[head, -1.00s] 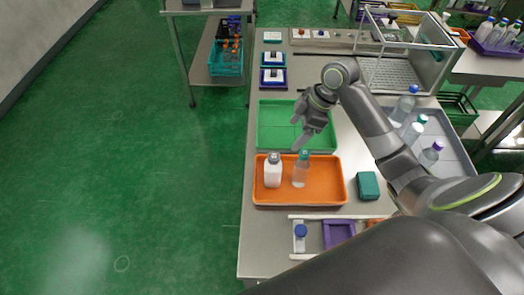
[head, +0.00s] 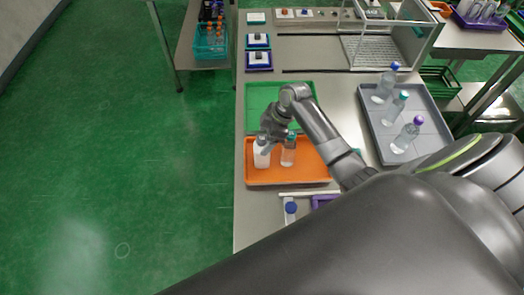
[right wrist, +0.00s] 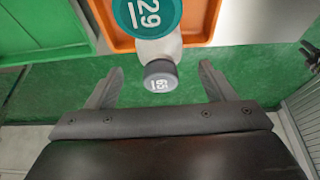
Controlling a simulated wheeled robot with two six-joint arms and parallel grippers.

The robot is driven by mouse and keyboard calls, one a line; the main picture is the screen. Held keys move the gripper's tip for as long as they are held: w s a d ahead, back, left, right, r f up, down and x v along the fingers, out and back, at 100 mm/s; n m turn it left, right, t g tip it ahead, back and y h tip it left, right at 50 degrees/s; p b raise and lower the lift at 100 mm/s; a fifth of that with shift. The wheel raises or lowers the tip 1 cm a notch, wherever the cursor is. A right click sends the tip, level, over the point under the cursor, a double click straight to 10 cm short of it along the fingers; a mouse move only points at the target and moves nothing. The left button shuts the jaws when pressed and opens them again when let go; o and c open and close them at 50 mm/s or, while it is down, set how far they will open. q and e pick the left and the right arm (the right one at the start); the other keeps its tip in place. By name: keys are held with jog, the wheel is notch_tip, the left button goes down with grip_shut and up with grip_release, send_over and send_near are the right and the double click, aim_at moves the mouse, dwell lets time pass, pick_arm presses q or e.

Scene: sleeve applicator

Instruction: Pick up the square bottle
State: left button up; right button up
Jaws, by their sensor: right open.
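A white bottle with a grey cap (head: 262,157) stands upright in the orange tray (head: 310,176); it looks boxy, though its cross-section is hard to judge. A clear bottle with a teal cap (head: 288,153) stands just right of it. My right gripper (head: 266,138) is at the white bottle's top and partly hides it. In the right wrist view, the gripper (right wrist: 160,88) is open, with the grey cap marked 65 (right wrist: 160,76) between its spread fingers. I see no grip on either bottle. My left gripper is out of view.
A green tray (head: 258,117) lies behind the orange one. A grey tray (head: 378,138) with several capped bottles lies to the right. A blue-capped bottle (head: 290,210) stands in front.

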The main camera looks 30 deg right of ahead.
aim_at(261, 162)
jog(key=p+x, duration=0.1)
jog(key=x, duration=0.2)
jog(key=shift+a+r, duration=0.1)
jog(key=shift+p+x, duration=0.3)
jog(key=shift+x, duration=0.55)
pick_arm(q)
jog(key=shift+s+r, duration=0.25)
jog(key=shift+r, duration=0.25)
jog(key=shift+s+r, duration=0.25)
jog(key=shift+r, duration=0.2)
pick_arm(e)
jog(key=shift+c, duration=0.3)
jog(key=c, duration=1.4)
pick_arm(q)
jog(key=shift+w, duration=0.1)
pick_arm(e)
jog(key=shift+c, duration=1)
